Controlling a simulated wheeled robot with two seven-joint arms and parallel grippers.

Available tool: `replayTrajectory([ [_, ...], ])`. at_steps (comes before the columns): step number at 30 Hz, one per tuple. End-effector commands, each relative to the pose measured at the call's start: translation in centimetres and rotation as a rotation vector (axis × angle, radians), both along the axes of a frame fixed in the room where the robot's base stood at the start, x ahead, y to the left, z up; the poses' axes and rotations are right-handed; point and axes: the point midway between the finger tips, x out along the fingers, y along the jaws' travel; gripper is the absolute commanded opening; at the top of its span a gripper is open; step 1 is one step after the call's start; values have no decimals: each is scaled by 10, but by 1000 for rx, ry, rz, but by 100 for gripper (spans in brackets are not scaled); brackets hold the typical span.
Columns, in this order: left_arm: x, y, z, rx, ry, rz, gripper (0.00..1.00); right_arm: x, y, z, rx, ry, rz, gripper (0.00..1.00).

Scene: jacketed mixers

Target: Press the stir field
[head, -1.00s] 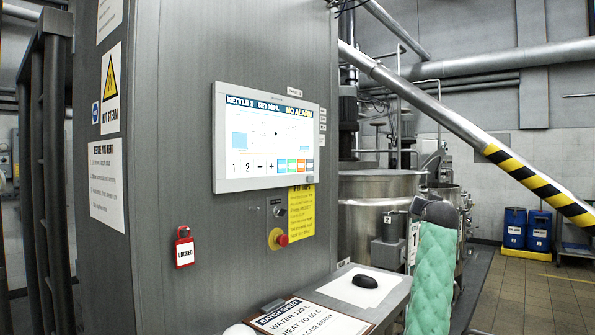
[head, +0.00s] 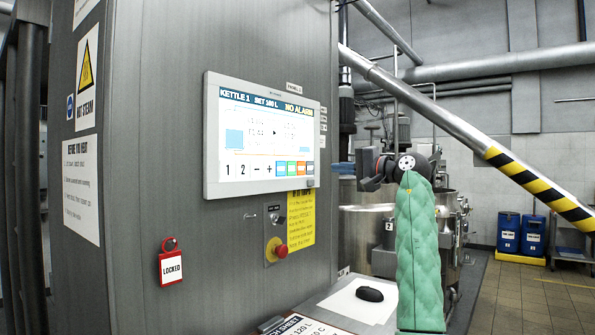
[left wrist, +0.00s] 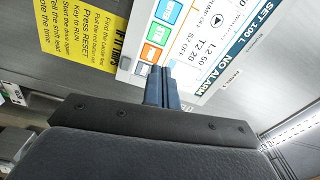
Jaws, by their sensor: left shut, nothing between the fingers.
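The touch panel (head: 262,135) is on the grey cabinet, its screen reading KETTLE 1, SET 100 L and NO ALARM. A row of small coloured fields (head: 293,169) runs along the screen's lower right. Their labels are too small to read in the head view. In the left wrist view the panel (left wrist: 215,40) is turned, with the coloured fields (left wrist: 158,34) near its edge. My left gripper (head: 368,172) is right of the panel and apart from it. Its shut, empty fingers (left wrist: 162,72) overlap the panel's edge in the left wrist view. My right gripper is out of view.
Below the panel are a red stop button (head: 280,251) and a yellow notice (head: 301,218). A red LOCKED tag (head: 171,266) hangs at left. A dark mouse-like object (head: 369,294) lies on a ledge. Steel kettles (head: 440,205) stand behind my arm.

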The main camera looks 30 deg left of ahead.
Motion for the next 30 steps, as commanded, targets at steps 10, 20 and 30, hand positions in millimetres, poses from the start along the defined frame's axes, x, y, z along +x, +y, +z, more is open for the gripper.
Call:
replayTrajectory([
  [10, -4, 0, -5, -9, 176, 25, 0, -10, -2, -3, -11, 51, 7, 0],
  [20, -4, 1, -5, -9, 177, 24, 0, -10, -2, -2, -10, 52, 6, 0],
  [30, -2, 31, -4, -10, 177, 23, 0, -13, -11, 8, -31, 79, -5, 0],
])
